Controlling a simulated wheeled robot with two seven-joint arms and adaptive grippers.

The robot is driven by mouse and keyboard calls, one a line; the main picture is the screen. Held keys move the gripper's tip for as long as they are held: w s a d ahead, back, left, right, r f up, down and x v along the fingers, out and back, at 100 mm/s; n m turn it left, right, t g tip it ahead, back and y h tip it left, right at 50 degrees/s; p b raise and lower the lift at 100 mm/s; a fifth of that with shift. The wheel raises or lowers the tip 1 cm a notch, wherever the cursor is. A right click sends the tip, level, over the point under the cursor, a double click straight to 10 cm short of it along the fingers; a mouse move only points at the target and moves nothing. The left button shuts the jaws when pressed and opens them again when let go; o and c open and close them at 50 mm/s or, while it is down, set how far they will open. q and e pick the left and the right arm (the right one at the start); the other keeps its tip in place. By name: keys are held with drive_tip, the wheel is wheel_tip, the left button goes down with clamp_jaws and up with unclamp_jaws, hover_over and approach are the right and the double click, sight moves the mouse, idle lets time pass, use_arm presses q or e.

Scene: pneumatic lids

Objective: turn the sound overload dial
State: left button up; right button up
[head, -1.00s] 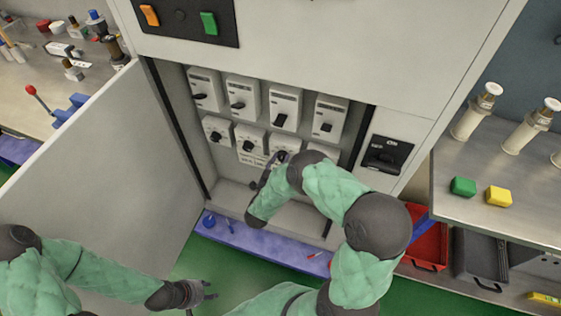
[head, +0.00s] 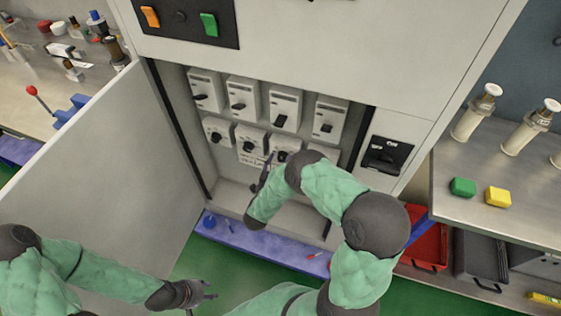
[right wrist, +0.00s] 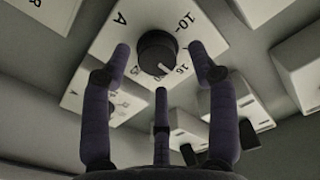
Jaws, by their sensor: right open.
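The dial in front of my right gripper is a round black knob (right wrist: 157,52) on a white module face marked "A", "10", "16" and "25" in the right wrist view. My right gripper (right wrist: 160,85) is open, with fingers on either side and below the knob, apart from it and holding nothing. In the head view the right gripper (head: 264,178) is by the lower row of dial modules (head: 250,140) in the open cabinet; my arm partly hides that row's right end. My left gripper (head: 208,290) looks open and empty, low beside the cabinet door.
An upper row of switch modules (head: 242,92) sits above the dials. The open cabinet door (head: 110,170) stands at the left. A blue ledge (head: 255,245) runs along the cabinet's foot. A bench with green (head: 463,187) and yellow (head: 498,197) blocks is at the right.

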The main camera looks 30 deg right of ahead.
drive_tip(key=v, duration=1.1)
drive_tip(key=shift+s+a, duration=0.1)
